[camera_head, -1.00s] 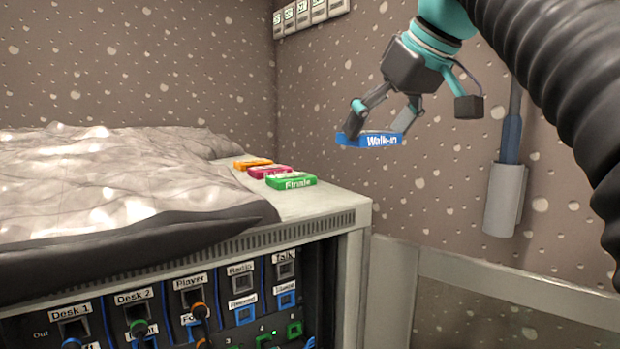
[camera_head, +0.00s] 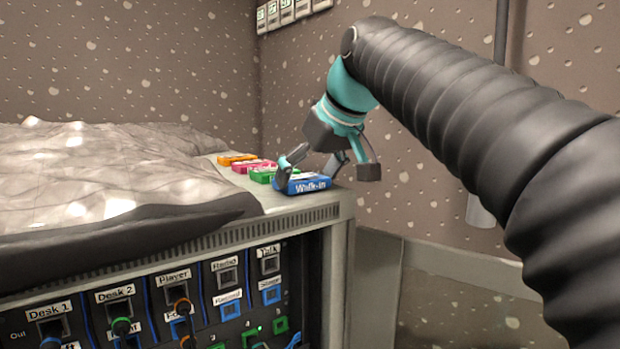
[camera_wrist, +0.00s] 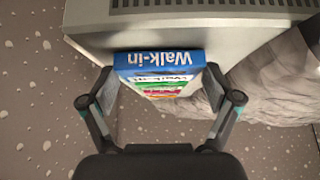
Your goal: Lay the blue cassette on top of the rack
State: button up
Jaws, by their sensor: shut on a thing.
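The blue cassette (camera_head: 303,184), labelled "Walk-in", is at the right front part of the rack top (camera_head: 290,207). My gripper (camera_head: 313,170) is shut on it, with a finger at each end. In the wrist view the blue cassette (camera_wrist: 158,60) lies between the fingertips, its label upside down. It appears level and at or just above the rack surface; I cannot tell whether it touches. Behind it, green (camera_head: 262,175), magenta (camera_head: 254,166) and orange (camera_head: 237,158) cassettes lie in a row on the rack top. The blue cassette partly hides the green one.
A crumpled grey-white cloth (camera_head: 100,180) with a dark edge covers the left of the rack top. The rack front carries labelled sockets and cables (camera_head: 175,290). A wall with small boxes (camera_head: 290,12) stands behind. The rack's right edge is close to the cassette.

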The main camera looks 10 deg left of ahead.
jog(key=shift+f, duration=0.15)
jog(key=shift+f, duration=0.1)
jog(key=o, duration=0.9)
jog(key=shift+s+r, duration=0.1)
jog(key=shift+r, duration=0.25)
jog(key=v, duration=1.1)
jog(key=shift+s+d+r+p, duration=0.2)
jog(key=shift+d+p, duration=0.05)
jog(key=shift+p, duration=0.2)
